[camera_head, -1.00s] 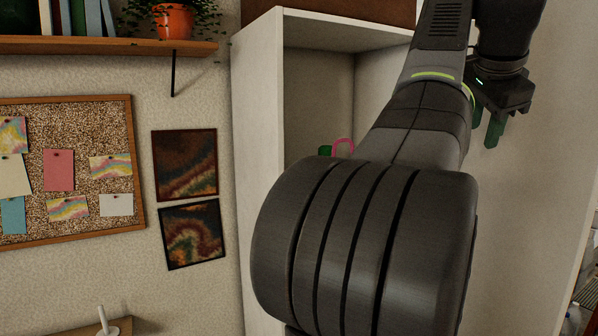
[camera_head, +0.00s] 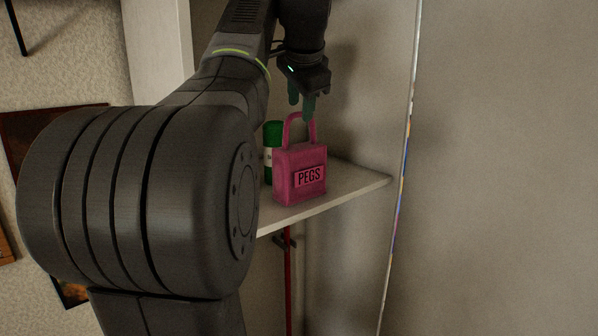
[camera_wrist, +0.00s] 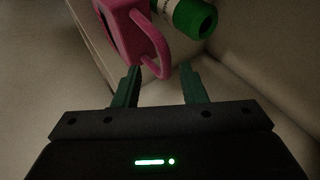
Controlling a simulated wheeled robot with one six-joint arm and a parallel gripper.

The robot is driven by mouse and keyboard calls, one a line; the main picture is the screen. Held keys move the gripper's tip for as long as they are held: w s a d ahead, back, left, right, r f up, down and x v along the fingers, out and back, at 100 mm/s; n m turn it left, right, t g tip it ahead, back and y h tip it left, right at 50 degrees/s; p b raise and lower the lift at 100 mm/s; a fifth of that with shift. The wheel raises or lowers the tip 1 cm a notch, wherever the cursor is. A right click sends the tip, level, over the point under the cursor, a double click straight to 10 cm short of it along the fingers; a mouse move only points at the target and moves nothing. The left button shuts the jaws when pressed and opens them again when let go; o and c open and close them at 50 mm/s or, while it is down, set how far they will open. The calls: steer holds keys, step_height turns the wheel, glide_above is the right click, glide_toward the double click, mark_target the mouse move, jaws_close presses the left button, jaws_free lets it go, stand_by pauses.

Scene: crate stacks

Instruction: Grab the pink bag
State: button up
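The pink bag (camera_head: 300,176) stands upright on a pale shelf in the head view, with a looped handle on top and a label reading PEGS. My gripper (camera_head: 302,112) is above it, its green fingers pointing down close to the handle. In the wrist view the bag (camera_wrist: 119,28) is at the upper left, and its handle (camera_wrist: 153,50) reaches down toward the fingers. My gripper (camera_wrist: 160,76) is open there, with a clear gap between the fingers and nothing held. Whether a finger touches the handle I cannot tell.
A green cylindrical container (camera_head: 268,154) with a white label stands just behind and left of the bag; it also shows in the wrist view (camera_wrist: 193,17). The shelf (camera_head: 345,188) is bare to the right of the bag. A wall lies behind.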

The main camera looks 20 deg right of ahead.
steer(key=p, duration=0.1)
glide_above(300, 145)
step_height(300, 145, down, 5)
steer(key=shift+r, duration=0.1)
steer(key=shift+a, duration=0.1)
jaws_close()
